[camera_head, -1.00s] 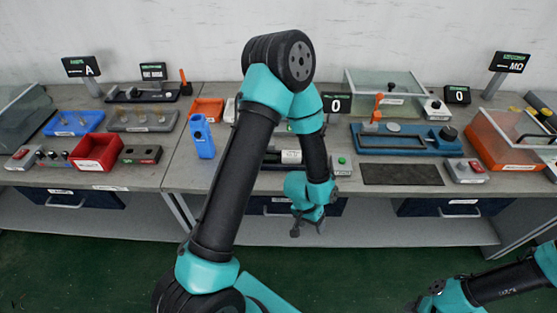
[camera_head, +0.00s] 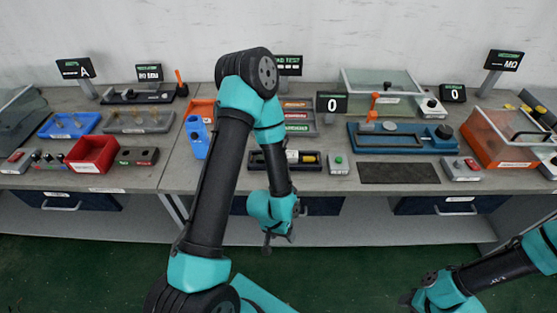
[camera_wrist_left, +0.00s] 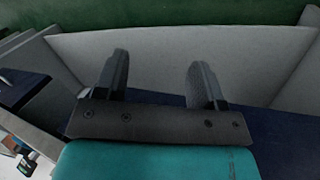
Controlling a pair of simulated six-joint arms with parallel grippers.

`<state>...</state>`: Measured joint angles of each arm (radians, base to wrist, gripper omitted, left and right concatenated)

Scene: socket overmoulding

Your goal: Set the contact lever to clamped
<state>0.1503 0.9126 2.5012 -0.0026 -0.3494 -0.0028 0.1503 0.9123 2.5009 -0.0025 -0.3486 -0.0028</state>
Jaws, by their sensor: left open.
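Two upright orange levers show in the head view: one (camera_head: 372,106) on the blue fixture (camera_head: 437,149) right of centre, and one (camera_head: 180,78) at the end of the black fixture (camera_head: 130,97) at the back left. I cannot tell which is the contact lever. My left gripper (camera_head: 267,246) hangs in front of the bench edge, below the worktop and away from both levers. In the left wrist view its two fingers (camera_wrist_left: 158,82) are apart with nothing between them. My right gripper (camera_head: 408,299) is low at the right, dark and small; its jaws are unclear.
A blue holder (camera_head: 197,139), red bin (camera_head: 92,154) and glass-sided orange box (camera_head: 490,148) stand on the bench. A dark mat (camera_head: 398,173) lies bare before the blue fixture.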

